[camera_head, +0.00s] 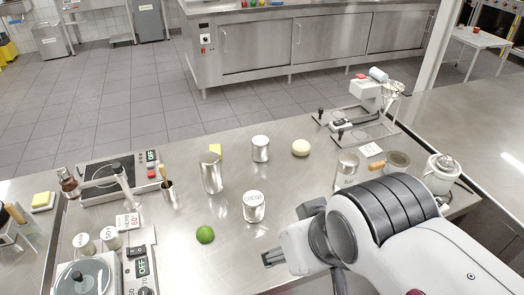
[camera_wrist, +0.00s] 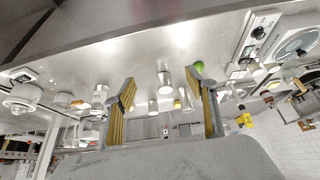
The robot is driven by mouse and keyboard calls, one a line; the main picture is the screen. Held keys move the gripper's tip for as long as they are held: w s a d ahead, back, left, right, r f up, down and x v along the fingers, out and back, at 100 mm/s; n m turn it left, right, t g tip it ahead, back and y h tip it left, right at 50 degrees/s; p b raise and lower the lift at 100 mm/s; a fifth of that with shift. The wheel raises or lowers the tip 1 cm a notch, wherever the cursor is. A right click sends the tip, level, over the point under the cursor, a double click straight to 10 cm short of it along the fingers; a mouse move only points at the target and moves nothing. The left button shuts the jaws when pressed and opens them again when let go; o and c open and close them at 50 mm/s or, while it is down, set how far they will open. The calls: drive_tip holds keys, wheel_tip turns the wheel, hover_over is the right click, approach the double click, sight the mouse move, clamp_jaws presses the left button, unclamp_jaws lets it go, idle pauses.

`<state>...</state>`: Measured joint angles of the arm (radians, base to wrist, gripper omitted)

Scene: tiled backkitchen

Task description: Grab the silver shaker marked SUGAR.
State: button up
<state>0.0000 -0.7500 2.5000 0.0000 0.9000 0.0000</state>
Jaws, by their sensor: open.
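Several silver shakers stand upright on the steel counter. One silver shaker (camera_head: 346,168) stands right of centre, beyond my arm, with dark lettering low on its side that I cannot read surely; it may be the SUGAR one. A lidded shaker (camera_head: 254,211) near the middle has lettering on top that looks like COCOA. A tall plain shaker (camera_head: 211,175) and a shorter one (camera_head: 260,150) show no readable mark. My gripper (camera_head: 272,258) is open and empty at the near side, apart from all shakers. In the wrist view its fingers (camera_wrist: 163,80) are spread, with shakers beyond.
A green lime (camera_head: 205,234) lies left of my gripper. A pale round ball (camera_head: 301,147) and a yellow block (camera_head: 215,149) lie farther back. A hot plate (camera_head: 105,172), a scale (camera_head: 142,266) and a juicer (camera_head: 442,174) stand around.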

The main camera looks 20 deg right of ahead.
drive_tip(key=shift+o, duration=0.4)
drive_tip(key=n+t, duration=0.1)
drive_tip(key=t, duration=0.5)
hover_over(263, 154)
drive_tip(key=s, duration=1)
wheel_tip(263, 154, down, 8)
drive_tip(key=shift+n+t+y, duration=0.3)
drive_tip(key=shift+t+y, duration=0.4)
drive_tip(key=w+f, duration=0.1)
drive_tip(key=f, duration=0.1)
drive_tip(key=w+f, duration=0.3)
drive_tip(key=f, duration=0.1)
drive_tip(key=shift+w+d+f, duration=0.2)
drive_tip(key=shift+w+d, duration=0.15)
drive_tip(key=shift+d, duration=0.05)
drive_tip(key=shift+w+a+f, duration=0.1)
drive_tip(key=shift+w+f, duration=0.15)
drive_tip(key=shift+f, duration=0.35)
drive_tip(key=shift+x, duration=1.1)
drive_tip(key=shift+w, duration=0.2)
